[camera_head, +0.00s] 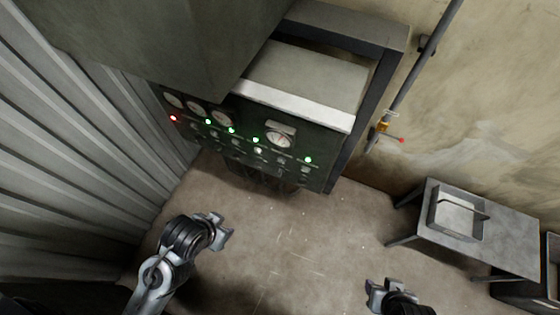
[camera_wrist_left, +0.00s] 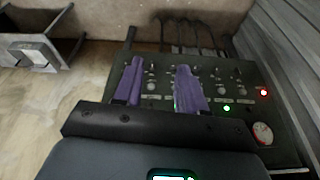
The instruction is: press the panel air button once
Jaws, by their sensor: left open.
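The dark control panel (camera_head: 245,145) stands at the upper middle of the head view, with round gauges, small knobs or buttons, one red light and several green lights. I cannot tell which control is the air button. My left gripper (camera_head: 217,232) is in front of and below the panel, apart from it in the head view. In the left wrist view its purple fingers (camera_wrist_left: 160,85) are spread and empty, pointing at the panel (camera_wrist_left: 235,120) and hiding part of its control row. My right gripper (camera_head: 378,288) is at the lower right, far from the panel; its jaw gap is unclear.
A corrugated metal wall (camera_head: 80,130) runs along the left. A metal table (camera_head: 500,240) with a tray (camera_head: 458,213) stands at right. The floor (camera_head: 290,245) between is clear.

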